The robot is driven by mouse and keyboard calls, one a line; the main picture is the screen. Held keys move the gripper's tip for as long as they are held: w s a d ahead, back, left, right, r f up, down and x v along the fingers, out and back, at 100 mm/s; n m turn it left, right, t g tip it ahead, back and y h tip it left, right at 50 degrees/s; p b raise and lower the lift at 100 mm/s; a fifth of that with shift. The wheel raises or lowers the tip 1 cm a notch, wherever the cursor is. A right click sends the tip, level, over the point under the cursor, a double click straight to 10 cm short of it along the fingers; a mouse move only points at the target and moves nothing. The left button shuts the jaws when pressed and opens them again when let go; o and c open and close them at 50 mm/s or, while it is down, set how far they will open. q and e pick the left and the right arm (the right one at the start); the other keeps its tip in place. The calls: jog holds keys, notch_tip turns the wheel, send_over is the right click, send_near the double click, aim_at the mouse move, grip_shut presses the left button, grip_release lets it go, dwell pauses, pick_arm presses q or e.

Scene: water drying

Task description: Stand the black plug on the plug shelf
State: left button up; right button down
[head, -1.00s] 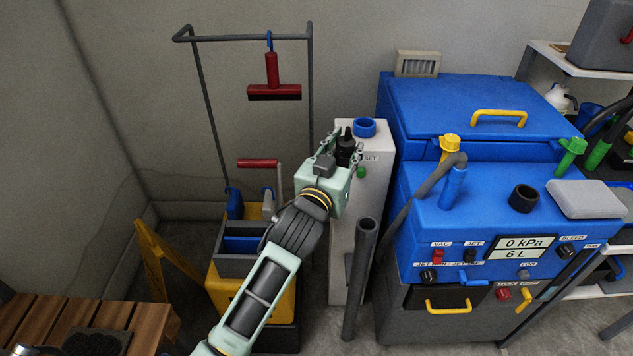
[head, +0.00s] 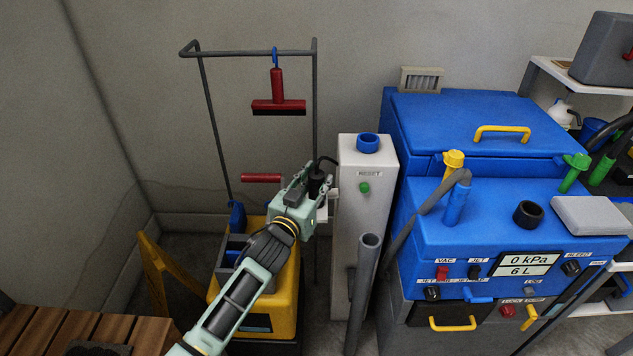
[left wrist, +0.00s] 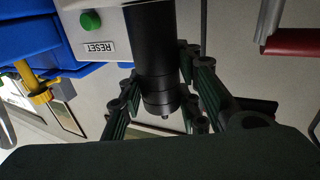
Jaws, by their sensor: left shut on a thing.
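My left gripper (head: 318,184) is shut on the black plug (head: 316,176). It holds the plug upright just left of the white RESET post (head: 362,240). In the left wrist view the dark plug (left wrist: 155,60) stands between the ribbed fingers, and the post's RESET face (left wrist: 92,35) is close beside it. A small pale ledge (head: 322,214) shows at the post's left side, mostly hidden behind my gripper. I cannot tell whether it is the plug shelf or whether the plug touches it. My right gripper is not in view.
A blue ring (head: 368,143) sits on the post's top. A grey pipe (head: 363,290) stands in front. The yellow bucket cart (head: 285,290) is under my left arm, with a red squeegee (head: 278,95) hanging behind. The blue machine (head: 500,215) fills the right side.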

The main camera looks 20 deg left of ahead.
pick_arm(q)
jog(key=shift+f, duration=0.2)
jog(key=o, duration=1.2)
jog(key=shift+r, duration=0.3)
jog(key=s, duration=0.4)
jog(key=s+a, duration=0.1)
jog(key=s, duration=0.7)
jog(key=shift+a, duration=0.2)
jog(key=shift+f, duration=0.1)
